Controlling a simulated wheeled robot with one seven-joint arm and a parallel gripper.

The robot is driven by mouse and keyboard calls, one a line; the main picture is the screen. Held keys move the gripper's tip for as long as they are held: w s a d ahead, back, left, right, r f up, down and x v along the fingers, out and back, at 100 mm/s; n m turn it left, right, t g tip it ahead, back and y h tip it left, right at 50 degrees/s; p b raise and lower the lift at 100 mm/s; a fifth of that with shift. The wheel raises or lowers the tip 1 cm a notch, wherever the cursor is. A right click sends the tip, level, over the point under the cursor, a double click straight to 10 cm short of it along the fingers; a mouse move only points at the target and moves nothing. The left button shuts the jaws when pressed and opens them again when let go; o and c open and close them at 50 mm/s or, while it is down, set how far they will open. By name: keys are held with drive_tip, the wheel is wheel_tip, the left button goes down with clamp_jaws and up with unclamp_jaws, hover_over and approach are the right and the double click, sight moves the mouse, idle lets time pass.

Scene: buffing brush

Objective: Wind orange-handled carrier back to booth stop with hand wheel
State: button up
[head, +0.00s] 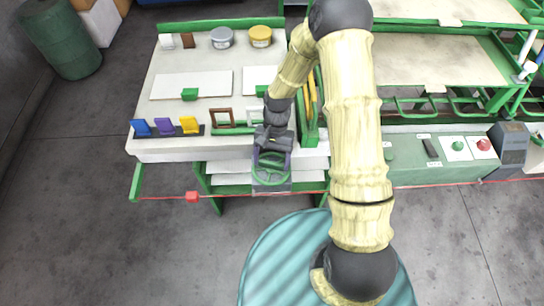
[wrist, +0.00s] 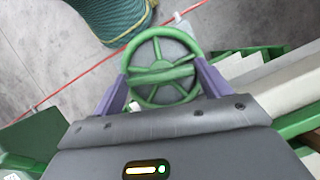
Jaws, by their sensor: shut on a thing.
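The green hand wheel (head: 271,168) is a spoked ring at the front of the white-topped bench, and it fills the middle of the wrist view (wrist: 161,70). My gripper (head: 272,151) reaches down to it from above. Its purple fingers (wrist: 162,88) lie on either side of the wheel and are shut on it. A frame with a brown-orange handle (head: 220,112) stands on the bench on a green rail, left of my gripper. A similar frame with a pale handle (head: 254,114) stands to its right, partly hidden by my arm. I cannot make out the booth stop.
Blue, purple and yellow pieces (head: 166,126) stand in a rack at the bench's front left. Silver and yellow tins (head: 241,38) stand at the back. A red cord (head: 160,198) with a red tag runs along the front. A control panel (head: 440,170) is at right.

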drive_tip(key=n+h, duration=0.1)
drive_tip(key=n, duration=0.1)
drive_tip(key=n+p, duration=0.1)
drive_tip(key=n, duration=0.1)
drive_tip(key=shift+w+a+r+n+h, duration=0.1)
drive_tip(key=shift+a+n+h, duration=0.05)
drive_tip(key=shift+n+h, duration=0.25)
drive_tip(key=n+h, duration=0.1)
drive_tip(key=n, duration=0.3)
drive_tip(key=shift+a+n+t+h, duration=0.15)
drive_tip(key=shift+n+t+h, duration=0.15)
drive_tip(key=shift+h, duration=0.1)
drive_tip(key=n+t+h, duration=0.1)
drive_tip(key=n, duration=0.3)
drive_tip(key=shift+a+n, duration=0.1)
drive_tip(key=shift+n, duration=0.2)
drive_tip(key=n+t, duration=0.1)
drive_tip(key=n, duration=0.1)
drive_tip(key=n+h, duration=0.1)
drive_tip(key=n, duration=0.1)
drive_tip(key=shift+s+n+t, duration=0.2)
drive_tip(key=shift+n+t, duration=0.2)
drive_tip(key=o, duration=1)
drive_tip(key=shift+s, duration=0.1)
drive_tip(key=shift+r, duration=0.1)
